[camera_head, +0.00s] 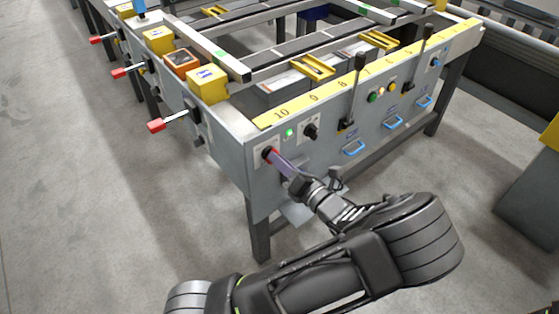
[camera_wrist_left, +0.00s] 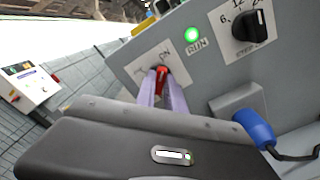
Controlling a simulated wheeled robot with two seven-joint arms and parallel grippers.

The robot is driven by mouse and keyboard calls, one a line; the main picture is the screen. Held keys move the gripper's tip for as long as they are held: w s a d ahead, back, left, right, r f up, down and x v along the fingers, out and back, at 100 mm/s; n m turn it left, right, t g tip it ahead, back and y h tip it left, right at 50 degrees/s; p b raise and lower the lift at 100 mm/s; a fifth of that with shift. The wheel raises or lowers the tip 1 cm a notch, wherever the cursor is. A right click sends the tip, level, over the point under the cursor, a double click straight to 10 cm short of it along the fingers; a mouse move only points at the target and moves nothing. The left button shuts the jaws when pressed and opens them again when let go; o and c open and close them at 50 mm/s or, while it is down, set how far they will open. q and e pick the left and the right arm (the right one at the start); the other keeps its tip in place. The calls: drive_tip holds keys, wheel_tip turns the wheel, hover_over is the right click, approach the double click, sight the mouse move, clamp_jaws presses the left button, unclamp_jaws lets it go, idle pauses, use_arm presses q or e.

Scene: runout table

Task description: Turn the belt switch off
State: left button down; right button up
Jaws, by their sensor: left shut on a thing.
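The belt switch (camera_wrist_left: 162,76) is a red knob on a pale plate marked ON, on the grey front panel of the runout table. In the head view its plate (camera_head: 266,153) is at the panel's left end, and my left gripper (camera_head: 274,157) reaches it from the lower right. In the left wrist view the two purple fingers (camera_wrist_left: 161,88) are shut on the red knob, one on each side, and partly cover it. A green lamp (camera_wrist_left: 192,35) labelled RUN is lit beside the switch. My right gripper does not show.
A black speed dial (camera_head: 310,131) sits right of the lamp. A blue plug (camera_wrist_left: 254,127) with a black cable is below it. Black levers (camera_head: 358,75) and blue handles (camera_head: 354,148) line the panel. Red-tipped levers (camera_head: 156,125) stick out on the left side. The floor in front is clear.

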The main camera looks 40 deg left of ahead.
use_arm(q)
drive_tip(key=shift+n+p, duration=0.3)
drive_tip(key=shift+n, duration=0.2)
drive_tip(key=n, duration=0.5)
drive_tip(key=n+p, duration=0.1)
drive_tip(key=n, duration=1.1)
drive_tip(key=shift+s+f, duration=0.1)
drive_tip(key=shift+s, duration=0.2)
drive_tip(key=c, duration=1.4)
unclamp_jaws()
drive_tip(key=shift+c, duration=0.2)
